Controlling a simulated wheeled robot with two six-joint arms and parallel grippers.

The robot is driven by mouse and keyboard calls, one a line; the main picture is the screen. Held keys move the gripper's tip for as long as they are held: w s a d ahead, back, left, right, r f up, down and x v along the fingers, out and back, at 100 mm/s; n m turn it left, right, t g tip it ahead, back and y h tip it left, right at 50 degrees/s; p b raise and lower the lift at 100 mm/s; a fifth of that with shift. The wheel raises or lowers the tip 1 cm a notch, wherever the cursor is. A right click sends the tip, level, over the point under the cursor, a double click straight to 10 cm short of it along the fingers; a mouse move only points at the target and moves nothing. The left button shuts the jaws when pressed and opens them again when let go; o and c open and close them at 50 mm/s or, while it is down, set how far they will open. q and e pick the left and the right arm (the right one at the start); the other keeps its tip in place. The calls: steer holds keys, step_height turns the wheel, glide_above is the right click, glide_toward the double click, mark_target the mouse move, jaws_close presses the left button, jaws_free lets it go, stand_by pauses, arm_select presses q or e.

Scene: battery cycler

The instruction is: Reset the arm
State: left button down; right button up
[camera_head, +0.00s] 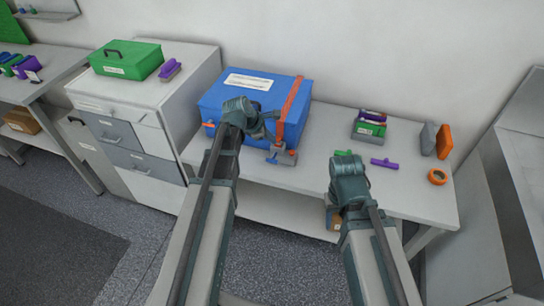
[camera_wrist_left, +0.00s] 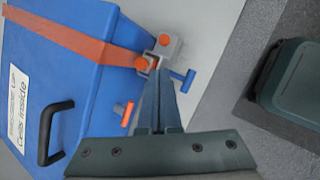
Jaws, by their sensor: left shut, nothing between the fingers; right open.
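A blue box (camera_head: 240,98) with a white label and an orange strap (camera_head: 292,108) stands on the white bench. In the left wrist view the box (camera_wrist_left: 70,75) shows its black handle and the strap (camera_wrist_left: 75,38). A grey and orange clasp (camera_head: 281,155) with a blue lever sits at the strap's end, also in the left wrist view (camera_wrist_left: 158,50). My left gripper (camera_wrist_left: 157,75) is shut and empty, its tips close to the clasp; contact is unclear. My right gripper (camera_head: 333,212) hangs by the bench's front edge, open, its fingers mostly hidden by my arm.
A small bin (camera_head: 369,127) with coloured items, a purple piece (camera_head: 384,163), an orange tape roll (camera_head: 438,177) and grey and orange blocks (camera_head: 444,141) lie on the bench's right. A green case (camera_head: 126,59) stands on the drawer cabinet at left.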

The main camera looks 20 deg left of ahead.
arm_select(q)
steer(key=shift+f, duration=0.1)
stand_by(0.6)
steer(key=s+d+f+m+g+y, duration=0.1)
steer(key=s+d+m, duration=0.3)
steer(key=s+m, duration=0.4)
steer(key=s+d+f+m+g+y, duration=0.1)
steer(key=s+d+m+g+y, duration=0.1)
steer(key=s+d+m, duration=0.3)
steer(key=s+d+f+m+g+y, duration=0.1)
steer(key=s+d+m, duration=0.4)
steer(key=s+m, duration=0.5)
steer(key=shift+s+f+m+g+y, duration=0.15)
steer(key=shift+s+m+g+y, duration=0.4)
steer(key=shift+m, duration=0.95)
steer(key=shift+w+g, duration=0.2)
steer(key=shift+g, duration=0.05)
